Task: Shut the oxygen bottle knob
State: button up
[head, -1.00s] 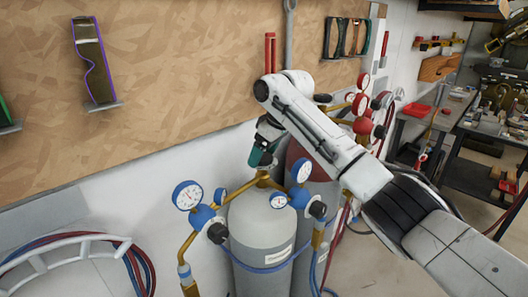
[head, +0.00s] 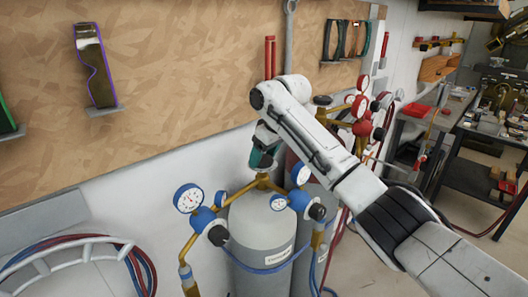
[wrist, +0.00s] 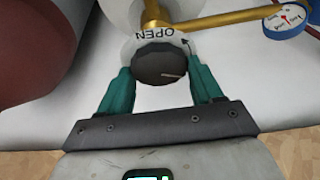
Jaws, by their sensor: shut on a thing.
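The grey oxygen bottle (head: 262,235) stands upright by the wall, with blue-rimmed gauges and brass pipes at its top. In the head view my gripper (head: 263,160) comes down from above onto the bottle's top and hides the knob.
A dark red bottle (wrist: 35,50) stands close beside the grey one, with red gauges (head: 360,105) behind my arm. Blue-rimmed gauges (head: 188,198) flank the bottle top. A hose rack (head: 75,240) is at lower left. The tool board (head: 180,90) is close behind.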

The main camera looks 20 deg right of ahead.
jog(key=m+p, duration=0.1)
jog(key=m+h+p, duration=0.1)
jog(key=m, duration=0.1)
jog(key=shift+a+r+m, duration=0.2)
jog(key=shift+m, duration=0.1)
jog(key=m+h+p, duration=0.1)
jog(key=m+p, duration=0.1)
jog(key=m, duration=0.1)
jog(key=shift+a+f+m+h, duration=0.1)
jog(key=shift+m+h, duration=0.2)
jog(key=m+h, duration=0.1)
jog(key=m, duration=0.2)
jog(key=shift+w+a+m+g+h, duration=0.1)
jog(key=shift+m+g+h, duration=0.35)
jog(key=shift+m, duration=1.25)
jog(key=shift+h, duration=0.25)
jog(key=o, duration=1.1)
jog(key=shift+c, duration=0.2)
jog(key=b+v, duration=0.2)
jog(key=v, duration=0.8)
jog(key=shift+r+b, duration=0.3)
